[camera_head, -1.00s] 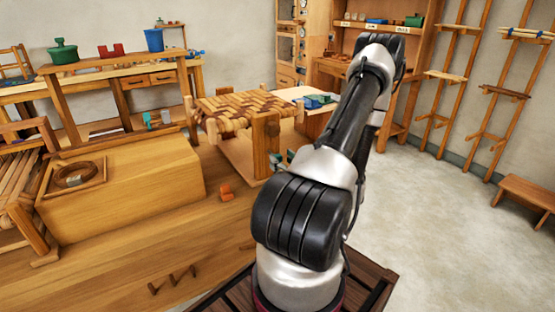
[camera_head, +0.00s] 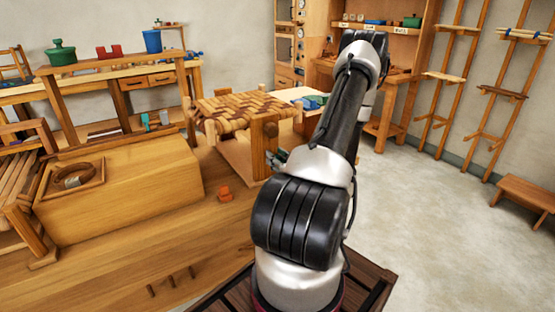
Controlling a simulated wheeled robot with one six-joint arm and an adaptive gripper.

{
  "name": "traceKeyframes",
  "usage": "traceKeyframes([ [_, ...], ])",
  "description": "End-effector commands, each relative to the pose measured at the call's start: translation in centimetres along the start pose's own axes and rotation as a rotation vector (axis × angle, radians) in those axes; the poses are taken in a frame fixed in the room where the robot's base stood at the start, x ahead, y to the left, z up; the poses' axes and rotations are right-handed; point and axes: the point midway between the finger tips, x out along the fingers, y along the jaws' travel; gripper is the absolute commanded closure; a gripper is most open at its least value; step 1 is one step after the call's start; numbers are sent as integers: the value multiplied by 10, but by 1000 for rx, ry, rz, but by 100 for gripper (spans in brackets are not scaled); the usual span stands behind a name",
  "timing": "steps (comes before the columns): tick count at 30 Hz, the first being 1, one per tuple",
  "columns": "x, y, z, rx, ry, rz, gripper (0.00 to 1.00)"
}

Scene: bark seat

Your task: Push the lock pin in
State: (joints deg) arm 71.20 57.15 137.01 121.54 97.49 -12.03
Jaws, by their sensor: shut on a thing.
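The wooden seat frame with its woven bark top (camera_head: 240,108) stands in the middle. A reddish-brown piece (camera_head: 270,130) shows at the upper part of its near right leg (camera_head: 258,150); I cannot tell whether it is the lock pin. My gripper (camera_head: 279,158) shows only in small part, as dark and teal pieces low beside that leg, left of my arm. The arm hides the rest. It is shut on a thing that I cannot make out.
A small orange piece (camera_head: 225,194) lies on the wooden bench top (camera_head: 120,265), left of my arm. A large wooden box (camera_head: 150,195) with a coil in a tray (camera_head: 72,175) stands at the left. Open floor (camera_head: 430,220) lies to the right.

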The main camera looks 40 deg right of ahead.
Motion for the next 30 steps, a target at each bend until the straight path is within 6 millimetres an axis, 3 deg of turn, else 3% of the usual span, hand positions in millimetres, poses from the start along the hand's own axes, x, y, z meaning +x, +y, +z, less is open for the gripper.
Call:
traceKeyframes([
  [6, 25, 0, 0, -3, 0, 2, 100],
  [13, 26, 0, 1, -2, -2, 0, 100],
  [14, 26, 0, 1, -2, -2, 0, 65],
  [17, 26, 0, 0, -2, -2, 0, 48],
  [26, 25, 0, 0, -1, -1, 0, 48],
  [30, 13, -1, 0, 2, 1, -3, 48],
])
